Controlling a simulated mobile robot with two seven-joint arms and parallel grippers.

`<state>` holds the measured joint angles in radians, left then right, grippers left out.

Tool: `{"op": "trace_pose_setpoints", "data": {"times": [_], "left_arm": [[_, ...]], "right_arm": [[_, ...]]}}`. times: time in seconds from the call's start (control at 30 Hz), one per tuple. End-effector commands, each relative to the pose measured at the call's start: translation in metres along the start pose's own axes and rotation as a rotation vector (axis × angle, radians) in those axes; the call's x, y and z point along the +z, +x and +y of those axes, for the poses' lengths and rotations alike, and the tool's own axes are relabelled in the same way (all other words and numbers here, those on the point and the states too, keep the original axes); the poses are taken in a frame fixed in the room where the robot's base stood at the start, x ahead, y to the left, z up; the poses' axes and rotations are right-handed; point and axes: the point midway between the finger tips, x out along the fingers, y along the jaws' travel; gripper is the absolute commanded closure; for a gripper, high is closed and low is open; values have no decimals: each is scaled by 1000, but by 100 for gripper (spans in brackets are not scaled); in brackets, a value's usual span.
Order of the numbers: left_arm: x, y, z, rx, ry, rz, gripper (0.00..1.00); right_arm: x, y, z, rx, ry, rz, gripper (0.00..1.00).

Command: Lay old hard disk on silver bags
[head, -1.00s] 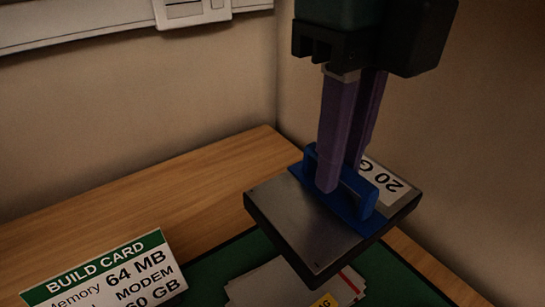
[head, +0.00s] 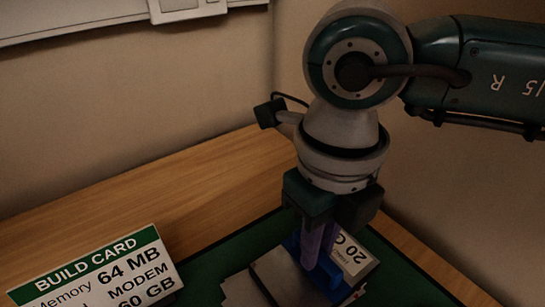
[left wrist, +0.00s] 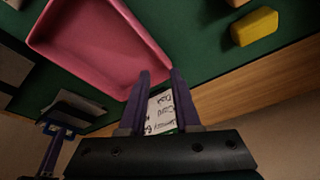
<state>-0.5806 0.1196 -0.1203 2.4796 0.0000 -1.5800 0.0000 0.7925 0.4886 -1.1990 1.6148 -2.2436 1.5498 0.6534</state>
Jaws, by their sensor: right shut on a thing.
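The old hard disk (head: 285,277) is a dark, flat box with a metal top, a blue handle and a white "20 G" label. My right gripper (head: 318,250) points down and is shut on the blue handle. The disk is low over the silver bags (head: 240,291), whose grey edge shows at its left; most of them are hidden under it. I cannot tell whether the disk touches them.
A white and green build card (head: 95,275) stands at the front left on the green mat (head: 205,270). A wooden surface (head: 150,190) runs behind it to the wall. The left wrist view shows a pink tray (left wrist: 100,45) and a yellow block (left wrist: 254,27).

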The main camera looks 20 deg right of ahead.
Motion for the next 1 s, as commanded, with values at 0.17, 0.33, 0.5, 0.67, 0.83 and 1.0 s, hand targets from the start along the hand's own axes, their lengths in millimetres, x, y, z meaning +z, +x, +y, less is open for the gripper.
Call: {"op": "trace_pose_setpoints", "data": {"times": [0.17, 0.33, 0.5, 0.67, 0.83, 1.0], "left_arm": [[1, 1, -1, -3, 4, -1, 69], [1, 3, -1, -4, 5, -1, 69], [1, 2, -1, -4, 5, 0, 69], [1, 2, -1, -4, 4, 0, 69], [-1, -2, -1, -2, 2, 0, 69], [-2, -6, 0, 2, -3, 1, 69]], "right_arm": [[1, 0, 0, 0, 0, -2, 100], [0, 3, 0, 0, 1, 0, 74], [0, 2, 0, 0, 1, 0, 54], [0, 2, 0, 0, 1, 0, 53], [0, -3, 0, 0, 1, 0, 53], [1, -29, 0, 0, 0, -5, 53]]}}
